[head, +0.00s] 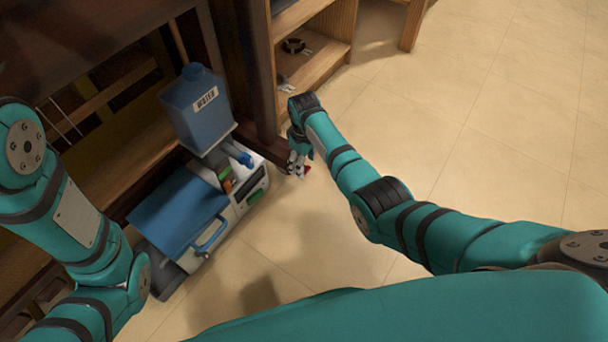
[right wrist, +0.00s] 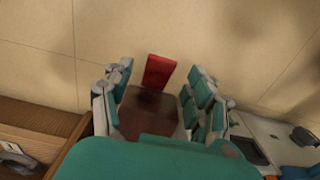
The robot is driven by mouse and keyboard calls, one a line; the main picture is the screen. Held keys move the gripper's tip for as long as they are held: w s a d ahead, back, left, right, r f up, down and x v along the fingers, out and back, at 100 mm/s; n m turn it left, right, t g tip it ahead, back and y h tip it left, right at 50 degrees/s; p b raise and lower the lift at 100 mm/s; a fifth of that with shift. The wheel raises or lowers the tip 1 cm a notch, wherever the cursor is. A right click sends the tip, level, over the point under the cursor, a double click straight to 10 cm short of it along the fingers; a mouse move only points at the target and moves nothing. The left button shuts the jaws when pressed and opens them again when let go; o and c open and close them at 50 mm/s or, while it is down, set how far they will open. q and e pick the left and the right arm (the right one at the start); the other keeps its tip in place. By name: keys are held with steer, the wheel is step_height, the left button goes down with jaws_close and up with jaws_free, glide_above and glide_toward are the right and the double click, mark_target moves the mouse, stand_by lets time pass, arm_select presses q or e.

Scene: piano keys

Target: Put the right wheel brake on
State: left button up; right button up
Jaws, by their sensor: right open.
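A small red tab (right wrist: 159,72), probably the wheel brake, sticks out from the end of a dark brown wooden block (right wrist: 148,112) in the right wrist view. My right gripper (right wrist: 158,100) is open, with its fingers on either side of the dark wood and the tab just beyond the fingertips. I cannot tell whether the fingers touch the wood. In the head view, my right gripper (head: 298,164) is low near the floor, with a bit of red (head: 307,169) beside it. The wheel itself is hidden. My left arm shows at the left, but its gripper is out of view.
A grey and blue machine (head: 250,195) with a blue water tank (head: 197,105) stands left of my right gripper. A wooden shelf (head: 325,65) with small items stands behind. The tiled floor (head: 480,130) is clear to the right.

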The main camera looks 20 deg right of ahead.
steer(key=shift+f+b, duration=0.8)
steer(key=shift+f, duration=0.8)
